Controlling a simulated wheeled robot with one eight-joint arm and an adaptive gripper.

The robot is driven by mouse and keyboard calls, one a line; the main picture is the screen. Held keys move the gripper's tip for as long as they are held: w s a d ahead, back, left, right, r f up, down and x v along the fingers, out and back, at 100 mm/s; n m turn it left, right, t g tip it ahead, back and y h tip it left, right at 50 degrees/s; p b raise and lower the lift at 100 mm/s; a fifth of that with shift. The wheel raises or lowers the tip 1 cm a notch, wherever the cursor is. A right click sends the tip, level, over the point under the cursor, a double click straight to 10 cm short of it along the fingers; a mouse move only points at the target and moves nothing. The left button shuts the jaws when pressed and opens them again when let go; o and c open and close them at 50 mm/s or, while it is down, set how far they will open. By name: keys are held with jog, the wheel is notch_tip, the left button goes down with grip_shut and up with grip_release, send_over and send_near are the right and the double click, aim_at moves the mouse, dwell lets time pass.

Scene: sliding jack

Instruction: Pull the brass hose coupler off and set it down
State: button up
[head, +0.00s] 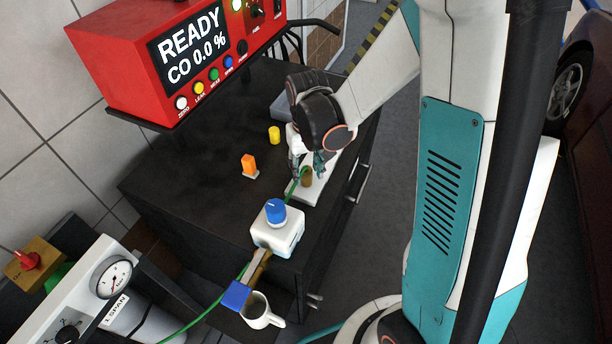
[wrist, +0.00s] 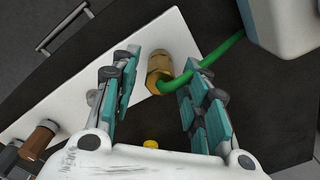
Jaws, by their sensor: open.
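The brass hose coupler (wrist: 158,72) is a gold hex-bodied piece by the edge of a white plate (wrist: 100,75), with a green hose (wrist: 222,48) running from it. In the head view, the coupler (head: 307,179) shows just below my gripper (head: 306,162), on the white plate (head: 311,194) at the cart top's right edge. In the wrist view, my gripper (wrist: 163,80) is open, with its teal-padded fingers on either side of the coupler. There are visible gaps between the fingers and the coupler. Whether it is seated on a fitting is hard to tell.
A white box (head: 275,240) with a blue knob (head: 275,212) stands near the plate. An orange piece (head: 249,164) and a yellow cylinder (head: 274,135) stand on the dark cart top (head: 190,190). A red analyzer (head: 120,50) is behind; a mug (head: 257,315) is in front.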

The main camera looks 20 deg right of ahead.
aim_at(307, 169)
jog(key=shift+c, duration=0.3)
grip_shut()
jog(key=shift+r+p, duration=0.45)
jog(key=shift+r, duration=0.25)
dwell(0.4)
jog(key=shift+r+p, duration=0.95)
jog(key=shift+r, duration=0.55)
